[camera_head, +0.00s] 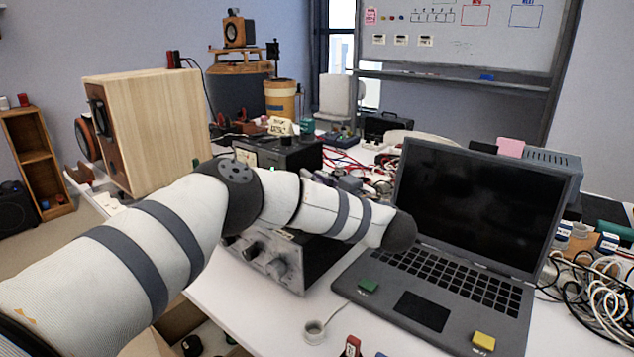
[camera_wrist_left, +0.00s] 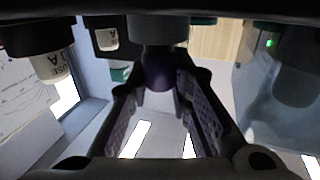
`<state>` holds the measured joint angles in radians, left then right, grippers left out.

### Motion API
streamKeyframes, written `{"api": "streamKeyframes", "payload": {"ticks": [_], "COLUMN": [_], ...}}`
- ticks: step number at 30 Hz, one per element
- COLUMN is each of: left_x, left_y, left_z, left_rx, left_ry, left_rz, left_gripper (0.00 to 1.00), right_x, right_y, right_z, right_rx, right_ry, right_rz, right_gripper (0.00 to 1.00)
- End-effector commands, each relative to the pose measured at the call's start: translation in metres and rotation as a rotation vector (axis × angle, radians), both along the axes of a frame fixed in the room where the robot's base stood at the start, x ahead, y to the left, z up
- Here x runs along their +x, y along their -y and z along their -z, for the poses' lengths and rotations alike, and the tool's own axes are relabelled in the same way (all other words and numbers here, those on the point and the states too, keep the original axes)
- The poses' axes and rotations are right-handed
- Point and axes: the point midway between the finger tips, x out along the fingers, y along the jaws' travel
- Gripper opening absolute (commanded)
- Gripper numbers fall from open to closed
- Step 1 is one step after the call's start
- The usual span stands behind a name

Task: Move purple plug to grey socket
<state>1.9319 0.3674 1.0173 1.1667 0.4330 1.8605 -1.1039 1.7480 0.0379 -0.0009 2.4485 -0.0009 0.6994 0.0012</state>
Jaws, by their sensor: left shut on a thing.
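In the left wrist view my left gripper (camera_wrist_left: 160,92) has its fingers closed around a dark purple plug (camera_wrist_left: 158,73). Right above the plug in that picture is a grey cylinder (camera_wrist_left: 164,32), which may be a socket. I cannot tell whether the plug sits in it, touches it or is only in line with it. In the head view my left arm reaches across to the laptop, and its fingers and the plug are hidden behind the arm. A light grey ring-shaped piece (camera_head: 315,331) with a white cable lies on the table. My right gripper is not in view.
An open laptop (camera_head: 425,302) carries a green block (camera_head: 368,286) and a yellow block (camera_head: 484,341). A knobbed amplifier (camera_head: 274,264) is under my arm. A wooden speaker (camera_head: 150,120) stands at the left. Tangled cables (camera_head: 602,305) lie right. Bare table shows at the front.

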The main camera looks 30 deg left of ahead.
Motion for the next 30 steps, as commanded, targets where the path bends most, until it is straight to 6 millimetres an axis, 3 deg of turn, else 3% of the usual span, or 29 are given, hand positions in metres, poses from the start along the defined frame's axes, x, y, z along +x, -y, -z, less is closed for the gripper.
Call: {"api": "streamKeyframes", "payload": {"ticks": [7,8,9,20,30], "left_x": [0.000,0.000,0.000,0.000,-0.025], "left_y": [0.000,0.000,0.000,0.000,0.064], "left_z": [0.008,0.008,0.008,-0.001,-0.004], "left_rx": [-0.001,-0.001,-0.001,-0.001,0.001], "left_ry": [-0.001,0.000,0.000,0.002,0.003], "left_rz": [0.001,0.001,0.001,0.000,0.005], "left_gripper": [0.00,0.26,0.28,0.28,0.28], "right_x": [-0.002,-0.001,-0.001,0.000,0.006], "right_y": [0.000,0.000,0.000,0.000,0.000], "right_z": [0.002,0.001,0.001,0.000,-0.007], "right_rx": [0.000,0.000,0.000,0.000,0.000], "right_ry": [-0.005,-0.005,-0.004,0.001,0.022], "right_rz": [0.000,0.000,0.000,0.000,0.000], "right_gripper": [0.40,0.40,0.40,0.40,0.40]}}
